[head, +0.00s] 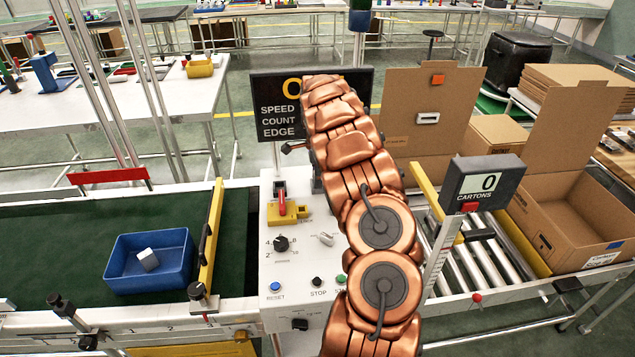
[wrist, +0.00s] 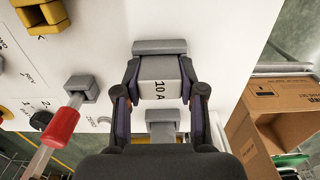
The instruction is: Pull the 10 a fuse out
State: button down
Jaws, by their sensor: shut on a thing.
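The 10 A fuse (wrist: 160,88) is a pale block with "10 A" printed on its face, in the middle of the wrist view. My gripper (wrist: 160,76) is shut on it, with one dark finger on each side. A grey clip (wrist: 160,47) is at the fuse's upper end and another grey clip (wrist: 162,118) is below it, on the white panel (wrist: 215,25). I cannot tell whether the fuse is fully seated between them. In the head view my copper-coloured arm hides the fuse and gripper.
A red-handled lever (wrist: 62,126) stands close left of my gripper. The control panel (head: 300,262) has knobs and buttons. A blue bin (head: 150,275) holding a white block sits on the green belt (head: 60,235) at left. Rollers (head: 480,265) and an open carton (head: 575,235) are at right.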

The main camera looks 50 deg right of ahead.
jog(key=shift+r, duration=1.1)
dwell(0.9)
jog(key=shift+r, duration=1.3)
jog(key=shift+r, duration=0.15)
jog(key=shift+r+p, duration=0.3)
jog(key=shift+r, duration=1.05)
